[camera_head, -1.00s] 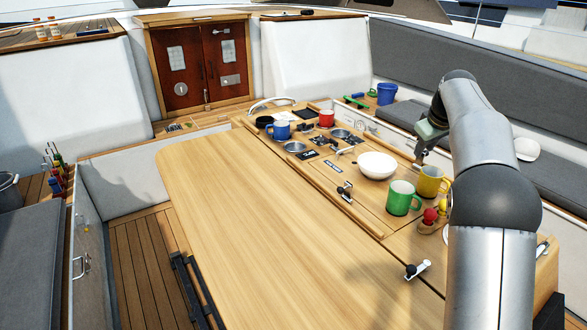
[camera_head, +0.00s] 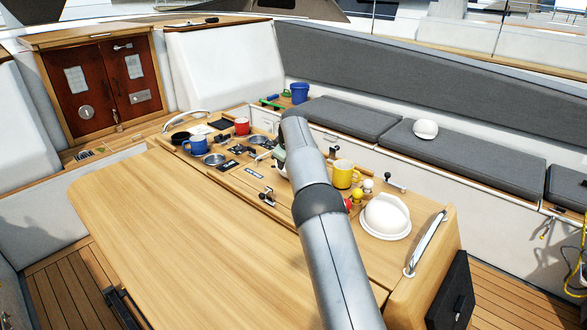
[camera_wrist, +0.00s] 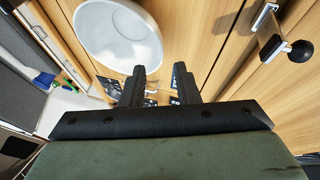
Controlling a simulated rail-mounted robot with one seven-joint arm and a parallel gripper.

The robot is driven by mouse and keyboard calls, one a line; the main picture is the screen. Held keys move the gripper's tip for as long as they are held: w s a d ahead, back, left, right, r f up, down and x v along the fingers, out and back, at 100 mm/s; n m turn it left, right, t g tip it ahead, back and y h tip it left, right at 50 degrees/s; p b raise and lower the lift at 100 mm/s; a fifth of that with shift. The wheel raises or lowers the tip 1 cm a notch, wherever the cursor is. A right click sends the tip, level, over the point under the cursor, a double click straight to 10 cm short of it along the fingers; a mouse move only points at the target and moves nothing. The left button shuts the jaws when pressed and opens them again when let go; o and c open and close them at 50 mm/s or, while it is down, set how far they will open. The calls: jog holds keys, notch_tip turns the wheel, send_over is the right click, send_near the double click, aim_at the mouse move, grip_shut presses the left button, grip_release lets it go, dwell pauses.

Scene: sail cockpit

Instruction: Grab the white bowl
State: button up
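No bowl wall shows between the fingers; the left fingertip lies near the bowl's lower rim in the picture. I cannot tell whether they touch. In the head view my arm covers most or all of the bowl and my gripper.
A yellow mug (camera_head: 345,173), a white domed fitting (camera_head: 386,216), a blue mug (camera_head: 195,146) and a red mug (camera_head: 241,126) stand around the table (camera_head: 180,215). A black-knobbed latch (camera_wrist: 296,50) is at the right in the wrist view. The table's near left is clear.

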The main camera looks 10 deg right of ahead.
jog(key=shift+s+p+x, duration=0.2)
jog(key=shift+p+x, duration=1.45)
jog(key=shift+x, duration=1.05)
grip_shut()
